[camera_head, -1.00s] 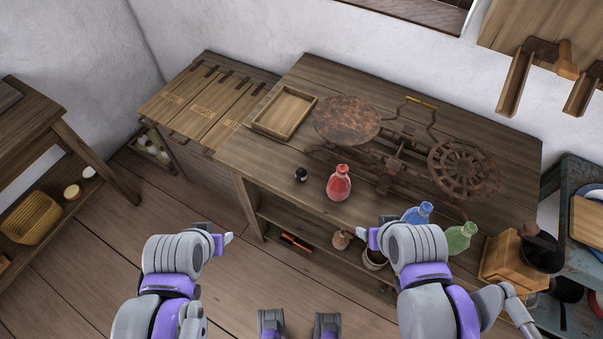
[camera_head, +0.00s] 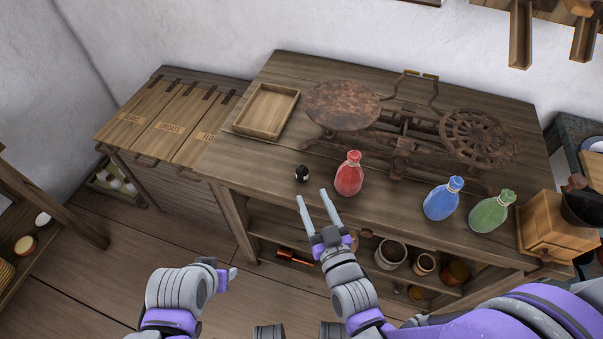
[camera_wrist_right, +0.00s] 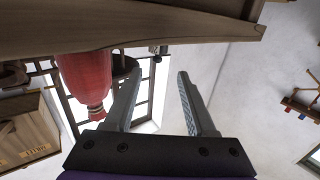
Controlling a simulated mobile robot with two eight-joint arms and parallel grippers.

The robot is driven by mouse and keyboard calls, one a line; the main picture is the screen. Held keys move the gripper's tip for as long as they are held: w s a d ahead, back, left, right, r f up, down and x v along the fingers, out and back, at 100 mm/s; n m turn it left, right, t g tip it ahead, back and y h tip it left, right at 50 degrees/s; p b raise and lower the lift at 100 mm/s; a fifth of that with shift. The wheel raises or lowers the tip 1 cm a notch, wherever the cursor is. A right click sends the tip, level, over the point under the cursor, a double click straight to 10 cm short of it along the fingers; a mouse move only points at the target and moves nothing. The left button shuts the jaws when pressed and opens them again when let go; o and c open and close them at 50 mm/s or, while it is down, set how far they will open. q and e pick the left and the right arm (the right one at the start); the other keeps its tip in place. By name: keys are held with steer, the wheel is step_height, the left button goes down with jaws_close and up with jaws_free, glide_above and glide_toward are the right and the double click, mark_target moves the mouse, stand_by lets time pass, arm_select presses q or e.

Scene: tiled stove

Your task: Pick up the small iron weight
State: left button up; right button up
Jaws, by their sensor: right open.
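The small iron weight (camera_head: 302,173) is a little black knobbed piece standing on the wooden workbench (camera_head: 240,165), near its front edge and left of the red bottle (camera_head: 348,174). My right gripper (camera_head: 311,195) is open and empty, its two fingers pointing toward the bench just in front of the weight, apart from it. In the right wrist view the open fingers (camera_wrist_right: 159,75) show below the bench edge, with the red bottle (camera_wrist_right: 86,80) upside down at left.
A rusty balance scale (camera_head: 400,140) stands behind the bottles. A blue bottle (camera_head: 443,199) and a green bottle (camera_head: 491,212) stand to the right. An empty wooden tray (camera_head: 267,110) lies at the back left. Pots (camera_head: 390,254) sit on the shelf below.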

mark_target(303, 171)
steer(key=shift+w+a, duration=0.1)
steer(key=shift+w, duration=0.05)
steer(key=x, duration=1)
steer(key=shift+w+d+r, duration=0.1)
steer(key=shift+d+r, duration=0.05)
steer(key=shift+d, duration=0.1)
steer(key=shift+c, duration=0.2)
jaws_close()
